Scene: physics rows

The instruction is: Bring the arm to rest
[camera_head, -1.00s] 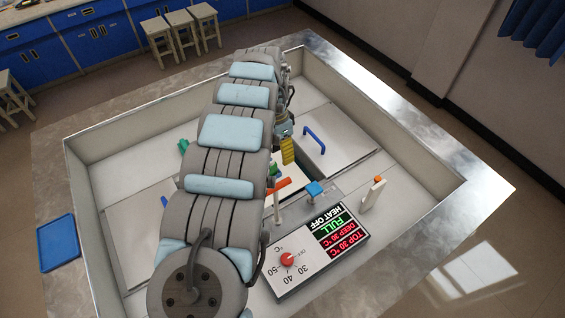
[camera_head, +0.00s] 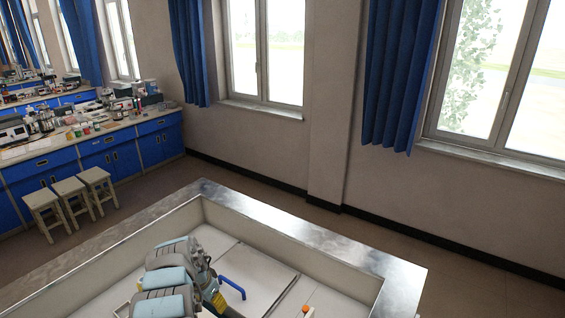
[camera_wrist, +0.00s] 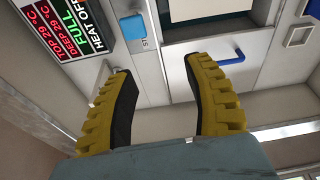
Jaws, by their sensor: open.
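My gripper (camera_wrist: 162,105) shows in the wrist view as two yellow ribbed fingers with dark inner pads. The fingers are spread apart with nothing between them. In the head view a small yellow part of my gripper (camera_head: 218,300) shows at the end of my arm, low in the picture, over the recessed basin. Most of my arm is cut off by the lower edge.
A metal-rimmed basin (camera_head: 300,238) surrounds my arm. A panel with a blue handle (camera_head: 232,286) lies inside. The wrist view shows a display panel (camera_wrist: 72,30) and a blue button (camera_wrist: 132,27). Stools (camera_head: 72,195) stand beyond the basin.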

